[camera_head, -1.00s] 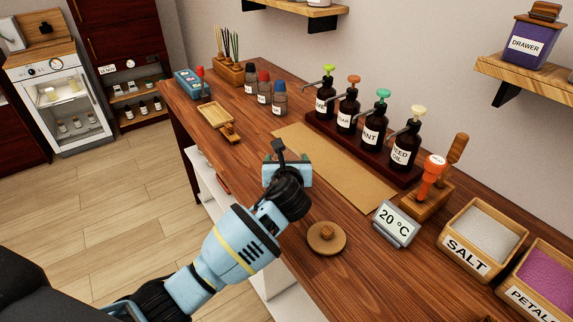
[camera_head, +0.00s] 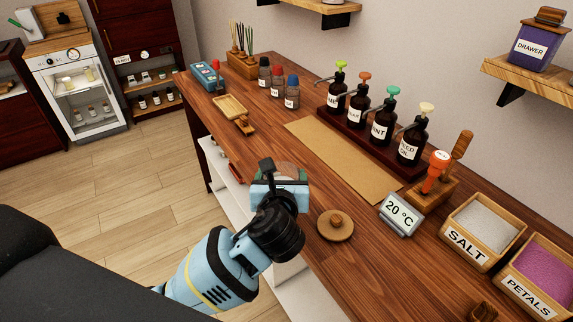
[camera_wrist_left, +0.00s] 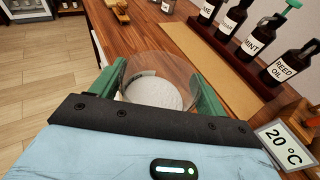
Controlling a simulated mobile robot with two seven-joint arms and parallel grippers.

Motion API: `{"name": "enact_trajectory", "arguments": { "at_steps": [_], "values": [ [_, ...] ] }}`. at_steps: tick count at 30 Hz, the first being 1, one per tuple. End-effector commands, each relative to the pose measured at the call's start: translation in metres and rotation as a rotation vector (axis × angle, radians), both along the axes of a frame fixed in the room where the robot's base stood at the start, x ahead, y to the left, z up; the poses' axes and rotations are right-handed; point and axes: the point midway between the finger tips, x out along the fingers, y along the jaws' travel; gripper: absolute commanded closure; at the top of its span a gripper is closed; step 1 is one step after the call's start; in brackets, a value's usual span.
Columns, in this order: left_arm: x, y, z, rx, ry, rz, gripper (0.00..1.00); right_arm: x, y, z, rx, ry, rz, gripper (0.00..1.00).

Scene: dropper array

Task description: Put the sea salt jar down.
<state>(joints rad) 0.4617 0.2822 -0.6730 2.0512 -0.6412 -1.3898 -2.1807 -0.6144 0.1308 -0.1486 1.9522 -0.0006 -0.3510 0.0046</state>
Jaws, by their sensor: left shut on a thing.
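My left gripper (camera_head: 279,178) is over the front edge of the wooden counter. In the left wrist view its green fingers (camera_wrist_left: 155,88) are shut on a clear glass jar, the sea salt jar (camera_wrist_left: 153,92), with white grains inside. The jar is open at the top. In the head view the gripper hides most of the jar, and only a bit of its rim (camera_head: 288,166) shows. I cannot tell whether the jar's base touches the counter. A round wooden lid (camera_head: 335,226) with a knob lies on the counter to the right of the gripper. My right gripper is not in view.
A tan mat (camera_head: 345,160) lies behind the gripper, with several dark pump bottles (camera_head: 381,122) on a rack behind it. A temperature display (camera_head: 400,214), a salt box (camera_head: 482,234) and a petals box (camera_head: 540,272) stand to the right. A small wooden tray (camera_head: 230,107) lies farther left.

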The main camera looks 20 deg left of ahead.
Motion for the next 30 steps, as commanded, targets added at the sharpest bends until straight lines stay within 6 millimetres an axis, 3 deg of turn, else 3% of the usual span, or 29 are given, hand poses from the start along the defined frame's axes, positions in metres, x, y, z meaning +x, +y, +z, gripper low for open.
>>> {"name": "enact_trajectory", "arguments": {
  "at_steps": [13,21,30],
  "values": [
    [-0.012,0.007,0.003,0.003,-0.004,-0.028,0.69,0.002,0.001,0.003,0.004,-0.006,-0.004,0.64],
    [-0.026,0.031,0.011,0.007,-0.006,-0.212,0.69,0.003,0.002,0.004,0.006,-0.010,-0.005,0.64],
    [-0.037,0.035,0.018,0.001,-0.005,-0.319,0.69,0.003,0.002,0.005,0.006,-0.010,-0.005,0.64]
  ]
}}
